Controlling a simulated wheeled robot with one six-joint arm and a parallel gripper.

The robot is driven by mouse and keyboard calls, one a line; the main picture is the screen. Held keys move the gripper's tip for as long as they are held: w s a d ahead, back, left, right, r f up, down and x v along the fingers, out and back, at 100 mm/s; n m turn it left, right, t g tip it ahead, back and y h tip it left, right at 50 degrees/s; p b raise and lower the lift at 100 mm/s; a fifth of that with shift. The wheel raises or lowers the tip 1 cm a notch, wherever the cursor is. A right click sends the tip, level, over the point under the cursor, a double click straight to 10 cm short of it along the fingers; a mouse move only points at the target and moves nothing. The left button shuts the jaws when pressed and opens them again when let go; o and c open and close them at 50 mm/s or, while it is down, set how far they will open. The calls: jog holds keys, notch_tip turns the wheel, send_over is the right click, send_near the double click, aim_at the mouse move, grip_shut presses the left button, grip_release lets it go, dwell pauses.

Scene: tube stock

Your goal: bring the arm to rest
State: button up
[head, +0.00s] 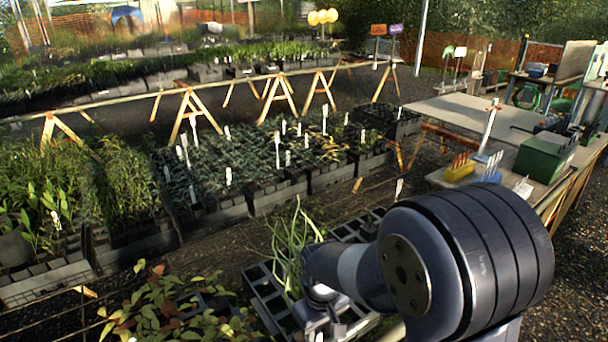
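My arm comes in from the lower right of the head view, with a large dark ringed joint and a paler grey link reaching left. Its end, with my gripper (326,326), points down at the bottom edge over a black pot tray (262,292). The fingers are too small and too cut off to tell whether they are open or shut, or whether they hold anything. A thin-leaved green plant (292,240) stands just behind and left of the wrist; I cannot tell whether they touch.
A leafy reddish-green plant (165,305) is at the lower left. Black crates of seedlings (275,198) with white labels fill the middle, behind them a wooden rail on trestles (190,105). At the right, a bench holds a green box (543,158) and a yellow block (460,171).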

notch_tip(320, 180, down, 3)
jog(key=shift+r, duration=0.2)
jog(key=shift+r+p, duration=0.3)
jog(key=shift+r, duration=0.05)
jog(key=shift+f, duration=0.1)
jog(key=shift+f+b, duration=0.3)
jog(key=shift+b, duration=0.15)
notch_tip(320, 180, up, 11)
notch_tip(320, 180, down, 10)
jog(key=shift+f, duration=0.2)
jog(key=shift+r+p, duration=0.1)
jog(key=shift+p, duration=0.45)
notch_tip(320, 180, up, 8)
jog(key=p, duration=0.6)
